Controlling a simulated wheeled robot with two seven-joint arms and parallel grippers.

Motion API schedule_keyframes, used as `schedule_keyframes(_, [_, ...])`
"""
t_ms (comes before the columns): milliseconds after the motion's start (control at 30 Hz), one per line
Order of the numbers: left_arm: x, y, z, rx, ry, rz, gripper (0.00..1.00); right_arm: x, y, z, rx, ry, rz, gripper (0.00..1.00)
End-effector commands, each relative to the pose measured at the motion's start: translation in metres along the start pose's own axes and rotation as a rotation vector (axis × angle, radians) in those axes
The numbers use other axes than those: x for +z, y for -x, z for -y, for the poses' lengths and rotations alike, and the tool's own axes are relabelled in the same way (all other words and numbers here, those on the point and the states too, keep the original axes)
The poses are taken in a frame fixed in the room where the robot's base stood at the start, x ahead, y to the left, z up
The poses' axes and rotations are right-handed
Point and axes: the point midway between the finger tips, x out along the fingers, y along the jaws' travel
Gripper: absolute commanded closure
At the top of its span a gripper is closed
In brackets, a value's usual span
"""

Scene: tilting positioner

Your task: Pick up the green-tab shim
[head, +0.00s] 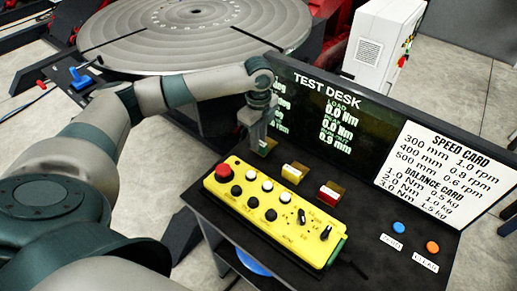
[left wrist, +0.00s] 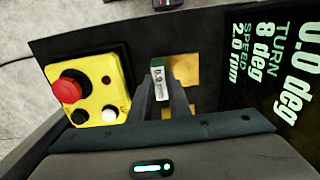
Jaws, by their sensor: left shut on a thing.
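The green-tab shim (left wrist: 158,83) shows in the left wrist view as a small pale plate with a dark green end and printed lettering. It sits between the fingertips of my left gripper (left wrist: 166,98), which is shut on it. In the head view my left gripper (head: 257,132) points down at the desk's back edge, beside the green tab (head: 267,147). The gripper hides part of the shim there. I cannot tell whether the shim is clear of the desk. My right gripper is not in view.
A yellow-tab shim (head: 292,173) and a red-tab shim (head: 329,193) stand in a row to the right. A yellow control box (head: 262,225) with a red button lies in front. The test desk screen (head: 318,105) rises close behind. A round turntable (head: 180,50) is beyond.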

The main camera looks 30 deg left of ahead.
Motion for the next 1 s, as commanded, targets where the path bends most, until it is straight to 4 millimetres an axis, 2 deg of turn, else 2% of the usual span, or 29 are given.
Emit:
schedule_keyframes(33, [-0.007,0.004,0.002,-0.003,-0.004,-0.002,1.00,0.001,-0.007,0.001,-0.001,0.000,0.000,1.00])
schedule_keyframes(500, [-0.093,0.055,0.009,-0.003,-0.004,-0.001,1.00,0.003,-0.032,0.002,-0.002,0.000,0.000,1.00])
schedule_keyframes(700, [-0.112,0.068,0.011,-0.002,-0.002,-0.001,1.00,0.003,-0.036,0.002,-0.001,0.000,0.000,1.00])
schedule_keyframes(1000, [-0.116,0.072,0.011,0.000,0.000,0.000,1.00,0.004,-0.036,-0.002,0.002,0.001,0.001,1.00])
